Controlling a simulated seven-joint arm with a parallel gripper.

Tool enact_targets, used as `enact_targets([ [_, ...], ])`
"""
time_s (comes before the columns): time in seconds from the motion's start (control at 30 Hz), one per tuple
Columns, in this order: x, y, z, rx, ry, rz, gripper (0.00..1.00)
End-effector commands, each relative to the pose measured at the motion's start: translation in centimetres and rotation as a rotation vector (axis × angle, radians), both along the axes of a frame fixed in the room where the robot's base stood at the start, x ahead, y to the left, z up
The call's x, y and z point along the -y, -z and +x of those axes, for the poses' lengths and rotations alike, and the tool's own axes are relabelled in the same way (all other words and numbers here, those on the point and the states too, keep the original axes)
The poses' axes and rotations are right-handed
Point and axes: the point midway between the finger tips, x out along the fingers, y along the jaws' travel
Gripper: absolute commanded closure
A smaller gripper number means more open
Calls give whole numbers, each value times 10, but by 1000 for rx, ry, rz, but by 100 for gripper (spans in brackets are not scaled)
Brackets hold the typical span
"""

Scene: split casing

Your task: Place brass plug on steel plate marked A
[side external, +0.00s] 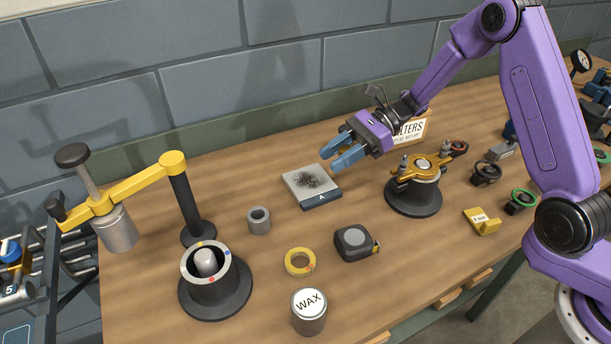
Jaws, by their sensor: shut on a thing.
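My gripper (336,154) has blue fingers and is above the table, just right of and above the steel plate in the picture. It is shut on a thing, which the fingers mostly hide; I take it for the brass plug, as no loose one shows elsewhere. The steel plate (298,184) is a square block with a blue front face marked A. The gripper appears apart from the plate.
A brass-topped fixture on a black base (414,197) stands right of the plate. A grey ring (259,221), yellow tape roll (300,262), tape measure (354,243) and WAX tin (309,312) are in front. A yellow-armed press (140,187) and a round housing (214,295) stand left.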

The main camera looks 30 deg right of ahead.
Motion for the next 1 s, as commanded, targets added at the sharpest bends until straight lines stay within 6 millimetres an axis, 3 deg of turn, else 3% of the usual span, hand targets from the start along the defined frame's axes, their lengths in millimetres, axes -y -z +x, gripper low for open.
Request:
enact_targets([
  [0.23, -18, 19, 38, 1, -4, 0, 100],
  [0.5, -30, 58, 66, -1, -1, 0, 100],
  [0.83, -36, 76, 81, 1, -1, 0, 100],
  [1.0, -37, 98, 81, -4, -1, 0, 100],
])
